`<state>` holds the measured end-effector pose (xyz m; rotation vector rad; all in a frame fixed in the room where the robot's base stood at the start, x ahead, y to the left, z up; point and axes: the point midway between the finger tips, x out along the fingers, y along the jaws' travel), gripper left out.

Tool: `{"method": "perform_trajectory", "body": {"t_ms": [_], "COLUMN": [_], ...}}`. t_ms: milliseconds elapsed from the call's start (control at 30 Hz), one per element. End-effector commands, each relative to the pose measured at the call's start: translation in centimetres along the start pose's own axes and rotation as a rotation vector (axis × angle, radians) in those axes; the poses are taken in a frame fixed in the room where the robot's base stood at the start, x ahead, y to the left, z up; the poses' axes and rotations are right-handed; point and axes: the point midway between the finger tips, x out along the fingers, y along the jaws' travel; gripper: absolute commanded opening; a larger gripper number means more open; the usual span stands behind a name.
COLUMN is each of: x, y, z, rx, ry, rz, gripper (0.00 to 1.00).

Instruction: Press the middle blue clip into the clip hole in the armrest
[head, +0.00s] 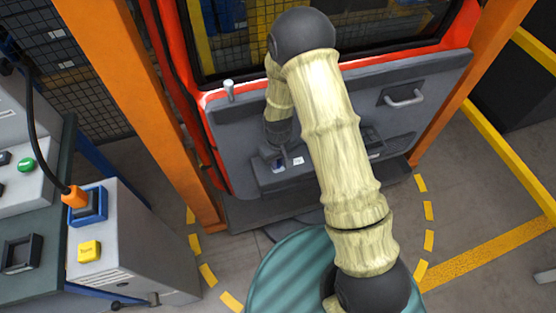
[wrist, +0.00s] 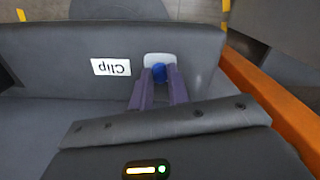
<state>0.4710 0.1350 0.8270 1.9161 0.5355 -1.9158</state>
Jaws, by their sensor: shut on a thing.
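The blue clip (wrist: 159,72) shows between my fingertips in the wrist view. My gripper (wrist: 158,80) is shut on it, with two purple-grey fingers angled toward it. The clip lies over a pale grey plate (wrist: 153,59) on the armrest (wrist: 60,52), beside an upside-down white label reading "Clip" (wrist: 111,67). The hole itself is hidden behind clip and fingers, and I cannot tell how deep the clip sits. In the head view my gripper (head: 279,166) is low at the armrest (head: 340,168) on the door, left of the label (head: 298,160).
The grey door panel (head: 240,125) hangs between orange posts (head: 145,95). A pull handle (head: 404,97) is at its right. A cabinet with a yellow button (head: 89,251) stands at the left. Yellow floor tape (head: 490,245) marks the right, where the floor is open.

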Motion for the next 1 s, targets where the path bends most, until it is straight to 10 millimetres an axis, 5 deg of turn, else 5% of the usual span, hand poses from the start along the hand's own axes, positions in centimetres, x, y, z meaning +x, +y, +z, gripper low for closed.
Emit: {"method": "perform_trajectory", "body": {"t_ms": [867, 900, 1000], "x": [0.75, 0.75, 0.75], "y": [-0.02, -0.02, 0.0], "z": [0.1, 0.1, 0.09], "rx": [0.0, 0.0, 0.0], "ry": [-0.003, -0.003, -0.003], "rz": [-0.001, -0.001, 0.0], "gripper": [0.0, 0.25, 0.42]}}
